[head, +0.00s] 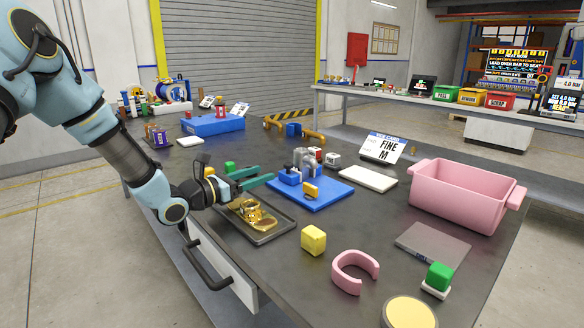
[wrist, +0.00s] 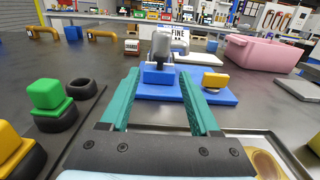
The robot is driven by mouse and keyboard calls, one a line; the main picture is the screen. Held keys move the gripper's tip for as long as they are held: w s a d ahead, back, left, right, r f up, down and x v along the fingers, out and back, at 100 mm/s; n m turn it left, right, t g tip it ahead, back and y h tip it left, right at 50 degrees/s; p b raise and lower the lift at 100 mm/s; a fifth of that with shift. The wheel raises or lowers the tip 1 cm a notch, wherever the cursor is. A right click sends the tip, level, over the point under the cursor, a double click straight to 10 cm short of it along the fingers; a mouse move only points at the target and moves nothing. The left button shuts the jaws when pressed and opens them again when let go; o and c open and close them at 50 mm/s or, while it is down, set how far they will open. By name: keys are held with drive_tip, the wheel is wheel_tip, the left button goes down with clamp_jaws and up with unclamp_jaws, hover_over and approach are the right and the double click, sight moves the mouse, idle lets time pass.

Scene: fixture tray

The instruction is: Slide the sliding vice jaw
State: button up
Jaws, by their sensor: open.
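A blue fixture plate (head: 320,199) lies on the grey table, and it also shows ahead in the wrist view (wrist: 226,97). On it stand a blue block with grey metal parts (head: 291,176) and a small yellow block (head: 310,190). In the wrist view the blue block (wrist: 159,78) appears between my fingers, with a grey metal piece above it, and the yellow block (wrist: 215,80) is to the right. I cannot tell for sure which piece is the sliding vice jaw. My gripper (head: 264,173) is open with green fingers, empty, short of the blue block and above a dark tray.
The dark tray (head: 283,229) holds a gold part. A yellow cube (head: 314,239), a pink ring (head: 354,272) and a pink bin (head: 465,194) stand to the right. A white pad (head: 368,178) lies beyond the plate.

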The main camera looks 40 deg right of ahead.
sight(285, 166)
drive_tip(key=d, duration=0.3)
drive_tip(key=d+p, duration=0.1)
drive_tip(key=d, duration=0.3)
drive_tip(key=d+p, duration=0.1)
drive_tip(key=d, duration=0.2)
drive_tip(key=shift+s+d, duration=0.2)
drive_tip(key=shift+s, duration=0.15)
clamp_jaws()
idle(0.9)
